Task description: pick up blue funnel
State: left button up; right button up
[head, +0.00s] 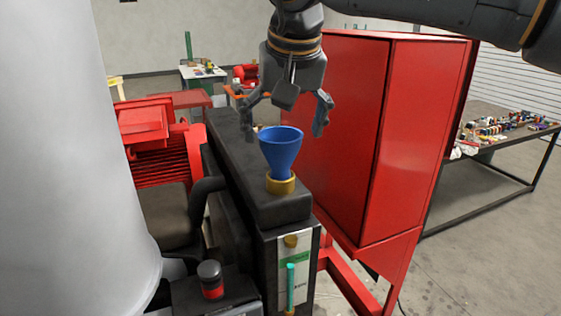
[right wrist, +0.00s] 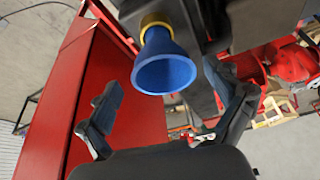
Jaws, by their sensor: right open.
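The blue funnel (head: 281,150) stands upright, its narrow end in a brass-coloured ring (head: 280,184) on top of a black tank (head: 285,208). My right gripper (head: 284,122) points down above the funnel in the head view. Its fingers are spread wide and empty, and I see no contact with the funnel. In the right wrist view the funnel (right wrist: 165,65) shows its open mouth between the two fingers (right wrist: 170,108). The lower part of its spout is hidden inside the ring. My left gripper is not in view.
A tall red cabinet (head: 380,130) stands close to the right of the tank. A red motor (head: 160,150) and a black pipe (head: 203,195) are on the left. A large white cylinder (head: 60,160) fills the left edge. A table with small items (head: 500,135) stands far right.

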jog(key=shift+p+x, duration=0.45)
jog(key=shift+x, duration=0.6)
jog(key=shift+a+f, duration=0.2)
jog(key=shift+f, duration=0.2)
jog(key=shift+w+f, duration=0.2)
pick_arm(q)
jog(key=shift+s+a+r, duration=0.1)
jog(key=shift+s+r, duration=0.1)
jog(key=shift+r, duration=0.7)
pick_arm(e)
jog(key=shift+s, duration=0.1)
jog(key=c, duration=1.4)
